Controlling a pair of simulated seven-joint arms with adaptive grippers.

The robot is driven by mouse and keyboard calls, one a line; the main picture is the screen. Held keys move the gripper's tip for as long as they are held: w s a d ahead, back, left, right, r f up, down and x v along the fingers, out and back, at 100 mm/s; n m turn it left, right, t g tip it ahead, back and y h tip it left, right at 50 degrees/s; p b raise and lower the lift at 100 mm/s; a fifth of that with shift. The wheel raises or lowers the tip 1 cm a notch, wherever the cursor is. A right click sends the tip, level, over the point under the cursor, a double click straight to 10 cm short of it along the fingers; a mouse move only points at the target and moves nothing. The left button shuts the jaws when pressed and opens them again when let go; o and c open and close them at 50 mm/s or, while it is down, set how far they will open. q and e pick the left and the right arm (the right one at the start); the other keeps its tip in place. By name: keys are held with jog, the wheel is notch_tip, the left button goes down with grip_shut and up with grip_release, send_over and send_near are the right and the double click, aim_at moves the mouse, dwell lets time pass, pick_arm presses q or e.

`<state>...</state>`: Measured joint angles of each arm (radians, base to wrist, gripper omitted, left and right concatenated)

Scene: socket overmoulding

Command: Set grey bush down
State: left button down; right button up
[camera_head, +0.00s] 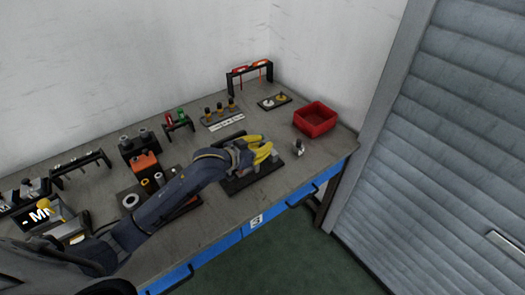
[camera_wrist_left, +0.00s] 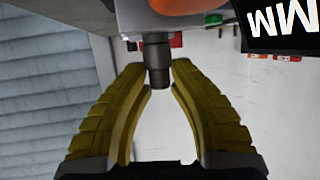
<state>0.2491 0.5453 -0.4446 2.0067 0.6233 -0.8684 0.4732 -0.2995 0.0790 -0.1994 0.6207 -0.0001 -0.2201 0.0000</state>
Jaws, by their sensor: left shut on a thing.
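My left gripper (camera_head: 265,152) reaches in from the left, its yellow fingers over the black plate (camera_head: 237,186) near the table's front edge. In the left wrist view my left gripper (camera_wrist_left: 158,80) has its fingertips closed on a dark grey stepped cylinder, which I take to be the grey bush (camera_wrist_left: 157,62). The bush cannot be made out clearly in the head view, where the fingers hide it. Whether it touches anything below cannot be told. My right gripper is not in view.
A small grey part (camera_head: 298,149) stands on the table right of the fingers. A red bin (camera_head: 315,119) is behind it. A rack with yellow-topped parts (camera_head: 220,117) and a small black plate (camera_head: 275,102) lie farther back. Bare table lies around the red bin.

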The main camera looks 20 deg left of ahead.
pick_arm(q)
jog(key=shift+f, duration=1.3)
jog(key=shift+f, duration=0.1)
jog(key=c, duration=1.2)
grip_release()
jog(key=shift+s, duration=0.1)
jog(key=v, duration=1.2)
